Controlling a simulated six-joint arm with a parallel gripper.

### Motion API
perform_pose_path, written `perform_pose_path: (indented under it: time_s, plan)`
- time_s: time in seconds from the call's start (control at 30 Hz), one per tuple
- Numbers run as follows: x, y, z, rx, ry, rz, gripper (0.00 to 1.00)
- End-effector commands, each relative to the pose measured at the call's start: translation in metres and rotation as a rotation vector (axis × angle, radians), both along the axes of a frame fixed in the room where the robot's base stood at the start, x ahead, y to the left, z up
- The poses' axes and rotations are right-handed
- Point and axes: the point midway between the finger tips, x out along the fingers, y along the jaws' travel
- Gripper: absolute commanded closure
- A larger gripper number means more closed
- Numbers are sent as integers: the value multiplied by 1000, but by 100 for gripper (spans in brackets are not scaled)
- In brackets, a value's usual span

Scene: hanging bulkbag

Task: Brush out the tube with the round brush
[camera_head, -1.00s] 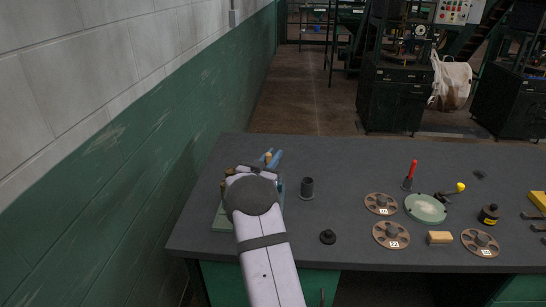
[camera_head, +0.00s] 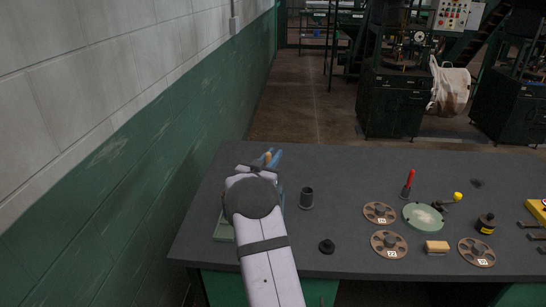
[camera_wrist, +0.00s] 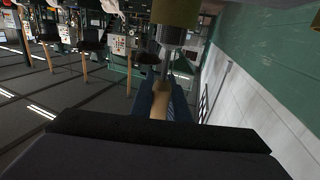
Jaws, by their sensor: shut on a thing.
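My gripper (camera_wrist: 165,90) has blue fingers and is shut on a wooden handle (camera_wrist: 160,102), seen in the wrist view. A thin metal rod runs from the handle to a metal collar and an olive-brass cylinder (camera_wrist: 176,12) at the top edge. I take the handle and rod for the round brush; its bristles are not visible. I cannot tell whether the cylinder is the tube or how deep the rod sits in it. In the head view my gripper (camera_head: 268,159) is at the bench's back left, and my arm hides what lies below it.
A dark hollow cylinder (camera_head: 306,198) stands on the grey bench (camera_head: 330,165), right of my arm. A black knob-like piece (camera_head: 326,246) lies in front. Brown discs (camera_head: 388,244), a green dish (camera_head: 423,216) and a red-handled tool (camera_head: 408,184) are further right. A wall runs along the left.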

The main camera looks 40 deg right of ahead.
Motion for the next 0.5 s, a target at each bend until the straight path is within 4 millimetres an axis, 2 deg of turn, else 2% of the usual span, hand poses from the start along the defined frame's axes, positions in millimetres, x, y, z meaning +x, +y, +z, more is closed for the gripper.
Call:
perform_pose_path:
  time_s: [0.17,0.5]
  plan:
    - [0,0,-5,0,0,0,100]
    - [0,0,-32,0,-1,0,100]
